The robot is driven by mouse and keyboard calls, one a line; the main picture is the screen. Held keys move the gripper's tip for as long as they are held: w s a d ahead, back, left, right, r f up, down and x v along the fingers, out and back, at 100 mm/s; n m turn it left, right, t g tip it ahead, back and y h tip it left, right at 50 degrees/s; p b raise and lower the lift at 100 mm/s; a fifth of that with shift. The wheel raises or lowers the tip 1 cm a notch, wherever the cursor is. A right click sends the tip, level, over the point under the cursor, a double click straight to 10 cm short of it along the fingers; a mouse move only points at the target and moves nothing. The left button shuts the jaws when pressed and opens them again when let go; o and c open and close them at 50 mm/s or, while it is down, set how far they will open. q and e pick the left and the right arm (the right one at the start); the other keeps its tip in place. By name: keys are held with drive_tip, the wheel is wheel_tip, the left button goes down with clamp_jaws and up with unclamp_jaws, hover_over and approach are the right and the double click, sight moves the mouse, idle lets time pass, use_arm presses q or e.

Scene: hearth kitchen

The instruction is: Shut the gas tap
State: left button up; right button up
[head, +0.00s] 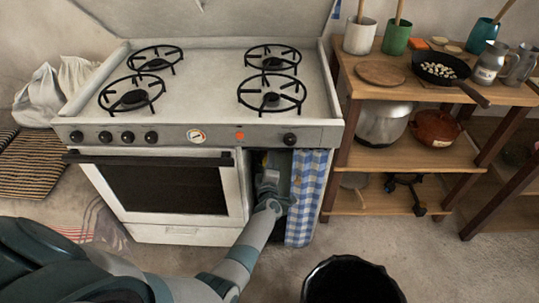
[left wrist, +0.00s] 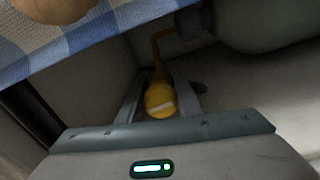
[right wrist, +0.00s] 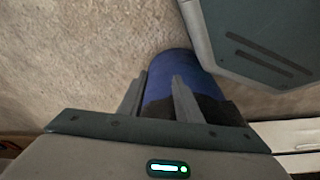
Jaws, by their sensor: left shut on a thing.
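The gas tap has a yellow handle (left wrist: 160,100) with an orange-brown pipe (left wrist: 160,48) beside it, inside the cupboard at the right of the stove. My left gripper (left wrist: 160,108) is shut on the yellow handle, one finger on each side. In the head view my left gripper (head: 268,182) reaches into the opening beside the blue checked curtain (head: 307,195), and the tap is mostly hidden. My right gripper (right wrist: 158,92) shows only in its own wrist view. Its fingers are apart, with nothing clearly held, and a dark blue shape is behind them.
A grey-green rounded body (left wrist: 265,22) is close to the tap. The stove (head: 215,80) has several empty burners and a row of knobs. A wooden shelf (head: 400,155) with pots stands at right. A black bin (head: 350,280) is on the floor in front.

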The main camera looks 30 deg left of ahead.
use_arm(q)
drive_tip(key=shift+f+m, duration=0.1)
drive_tip(key=shift+m, duration=0.3)
use_arm(e)
drive_tip(key=shift+s+f, duration=0.15)
drive_tip(key=shift+f, duration=0.3)
use_arm(q)
drive_tip(key=o, duration=1)
drive_tip(key=shift+o, duration=0.2)
